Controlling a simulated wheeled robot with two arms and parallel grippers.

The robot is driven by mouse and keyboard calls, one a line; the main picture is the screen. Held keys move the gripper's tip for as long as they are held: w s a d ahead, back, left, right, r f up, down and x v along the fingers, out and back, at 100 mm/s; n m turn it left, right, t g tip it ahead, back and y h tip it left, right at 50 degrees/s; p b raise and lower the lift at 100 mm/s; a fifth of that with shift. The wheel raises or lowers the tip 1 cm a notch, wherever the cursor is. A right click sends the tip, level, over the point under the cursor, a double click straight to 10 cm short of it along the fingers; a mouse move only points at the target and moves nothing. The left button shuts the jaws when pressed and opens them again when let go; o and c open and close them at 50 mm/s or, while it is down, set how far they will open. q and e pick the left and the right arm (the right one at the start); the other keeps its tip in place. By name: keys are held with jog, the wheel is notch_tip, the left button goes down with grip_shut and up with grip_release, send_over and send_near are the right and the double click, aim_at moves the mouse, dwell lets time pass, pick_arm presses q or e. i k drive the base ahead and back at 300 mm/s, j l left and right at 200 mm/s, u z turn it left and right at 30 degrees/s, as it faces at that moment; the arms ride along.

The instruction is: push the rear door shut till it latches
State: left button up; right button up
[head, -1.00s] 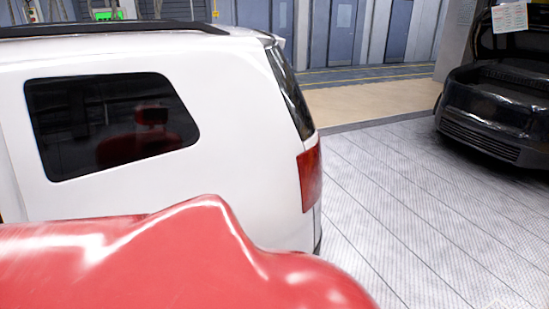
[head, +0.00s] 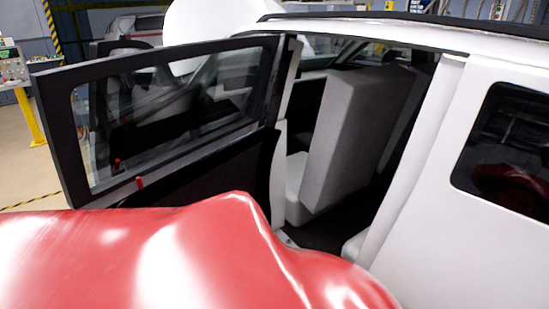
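The rear door (head: 180,165) stands wide open at the left of the head view, swung out from the pillar (head: 278,175) at the front of its opening. Its dark inner side and framed window (head: 170,110) face me. A small red piece (head: 139,182) shows on the inner side below the glass. The door's lower part is hidden behind a glossy red part of my own body. The doorway is open, with a grey seat (head: 345,135) inside. Neither gripper is in view, and no contact with the door shows.
The white car's rear side (head: 490,230) with a dark window (head: 510,150) is at the right. A raised white panel (head: 215,30) stands beyond the door. A control panel (head: 12,68) on a yellow post (head: 30,118) is at far left. Open floor (head: 30,165) lies left of the door.

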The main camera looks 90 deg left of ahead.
aim_at(239, 157)
jog(key=u, duration=3.2)
jog(key=i+j+z, duration=0.15)
jog(key=j, duration=0.6)
jog(key=j+z, duration=0.15)
jog(key=j, duration=0.6)
